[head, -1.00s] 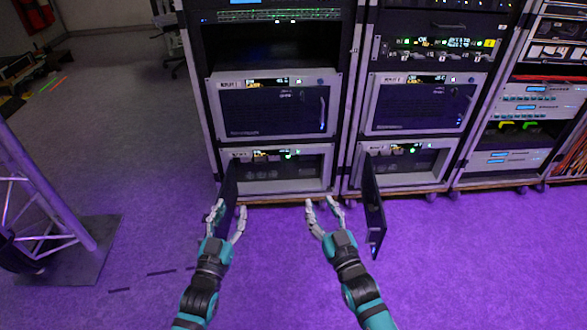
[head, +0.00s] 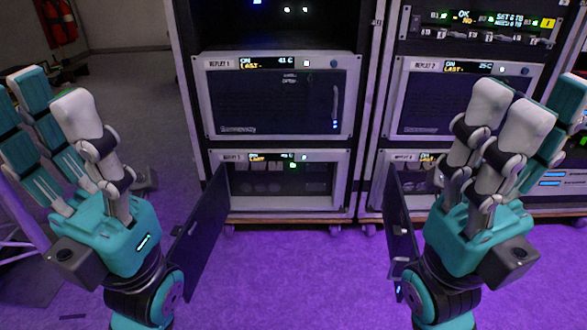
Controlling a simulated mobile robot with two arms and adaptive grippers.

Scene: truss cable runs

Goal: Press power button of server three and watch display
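The lower-left server unit, its label appearing to read 3, has a light front frame (head: 346,185) and a small lit display (head: 258,157). Its text is too small to read. Small white and green lights show right of the display; I cannot tell which part is the power button. The unit's dark door (head: 205,235) stands swung open on the left. My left gripper (head: 52,98) is raised at the left, open, empty and apart from the unit. My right gripper (head: 535,105) is raised at the right, open and empty, partly covering the right-hand rack.
Unit 1 (head: 230,95) sits above with its door shut. Unit 2 (head: 415,100) is to its right. Below it another unit's dark door (head: 398,220) stands open. Purple floor (head: 290,275) is clear between the open doors. A red extinguisher (head: 58,22) hangs at upper left.

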